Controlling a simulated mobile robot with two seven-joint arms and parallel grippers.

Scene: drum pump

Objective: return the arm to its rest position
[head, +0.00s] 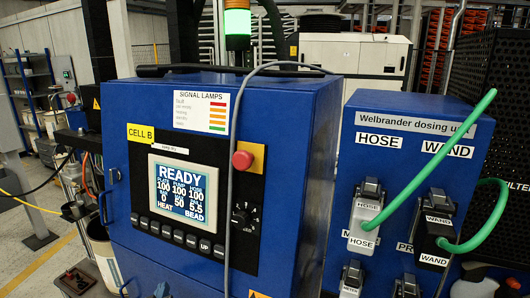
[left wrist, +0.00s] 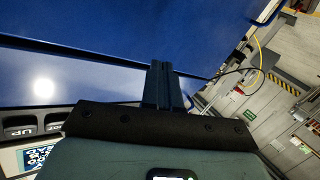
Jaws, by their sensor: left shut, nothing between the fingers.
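My left gripper (left wrist: 162,85) shows in the left wrist view. Its two slim fingers are together and hold nothing. They stand in front of a blue surface; whether they touch it I cannot tell. In the head view I cannot clearly pick out this gripper. The blue control cabinet (head: 225,125) fills the middle of the head view. Its screen (head: 184,190) reads READY, and the signal lamp (head: 237,22) on top glows green. My right gripper is in neither view.
A second blue cabinet (head: 400,110) carries HOSE and WAND connectors with a green hose (head: 440,152). A red button (head: 242,160) and a dial (head: 245,216) stick out of the control cabinet. A grey cable (head: 233,150) hangs down its front. Drum equipment (head: 103,255) stands at left.

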